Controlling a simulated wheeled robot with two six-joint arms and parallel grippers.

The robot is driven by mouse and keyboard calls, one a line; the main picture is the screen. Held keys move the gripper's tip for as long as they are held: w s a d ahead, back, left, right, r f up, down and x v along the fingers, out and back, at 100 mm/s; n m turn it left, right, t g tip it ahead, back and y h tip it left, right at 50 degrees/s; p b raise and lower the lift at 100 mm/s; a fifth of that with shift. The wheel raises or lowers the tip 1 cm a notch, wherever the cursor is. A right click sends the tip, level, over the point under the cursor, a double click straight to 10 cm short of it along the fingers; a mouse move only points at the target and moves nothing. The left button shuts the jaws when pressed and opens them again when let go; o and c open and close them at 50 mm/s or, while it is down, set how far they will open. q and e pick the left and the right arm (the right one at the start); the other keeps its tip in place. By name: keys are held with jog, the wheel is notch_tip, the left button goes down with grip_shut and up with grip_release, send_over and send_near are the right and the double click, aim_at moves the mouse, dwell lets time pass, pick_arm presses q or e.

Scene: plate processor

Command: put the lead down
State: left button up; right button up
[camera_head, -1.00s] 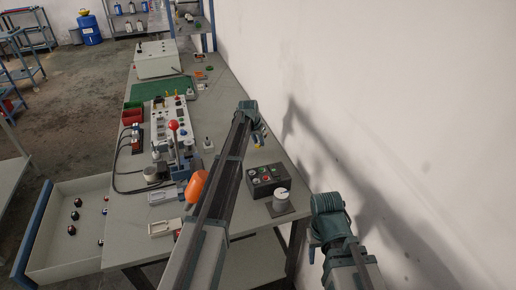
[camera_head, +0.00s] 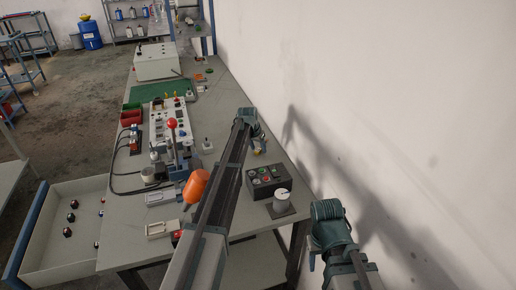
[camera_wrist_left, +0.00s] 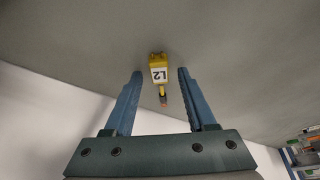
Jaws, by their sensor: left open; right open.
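The lead (camera_wrist_left: 158,70) has a yellow body with a white L2 label and a dark stem with a reddish tip. In the left wrist view it is between the open fingers of my left gripper (camera_wrist_left: 160,73), with a gap on each side. Grey table surface is behind it. In the head view my left gripper (camera_head: 260,149) is low over the right side of the table, behind the black button box, with a bit of yellow at its fingers. My right gripper (camera_head: 314,254) is off the table's right edge, apart from the lead; its fingers are barely visible.
A black button box (camera_head: 267,180) and a knob on a grey base (camera_head: 281,206) stand near my left arm. A red-knobbed lever device (camera_head: 172,124), an orange rounded object (camera_head: 195,186) and cables are left of it. The wall (camera_head: 400,90) is close on the right.

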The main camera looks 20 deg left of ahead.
pick_arm(q)
jog(key=shift+r, duration=0.1)
jog(key=p+v, duration=1.1)
jog(key=v, duration=0.1)
jog(key=shift+m+g, duration=0.3)
jog(key=shift+g, duration=0.4)
jog(key=s+d, duration=0.2)
jog(key=s, duration=0.1)
jog(key=s+d, duration=0.6)
jog(key=shift+s+d+f, duration=0.1)
jog(key=shift+s+f, duration=0.15)
jog(key=shift+f, duration=0.1)
jog(key=shift+m+g, duration=0.3)
jog(key=shift+g, duration=0.5)
jog(key=s+d, duration=0.2)
jog(key=s, duration=0.2)
jog(key=s+d, duration=0.3)
jog(key=s, duration=0.2)
jog(key=s+d, duration=0.2)
jog(key=s, duration=0.2)
jog(key=shift+s+d+f, duration=0.25)
jog(key=shift+d+f, duration=0.05)
jog(key=s+d+g+y, duration=0.1)
jog(key=s+d, duration=0.1)
jog(key=s, duration=0.7)
jog(key=s+d+g+y, duration=0.1)
jog(key=s+d, duration=0.1)
jog(key=s, duration=0.7)
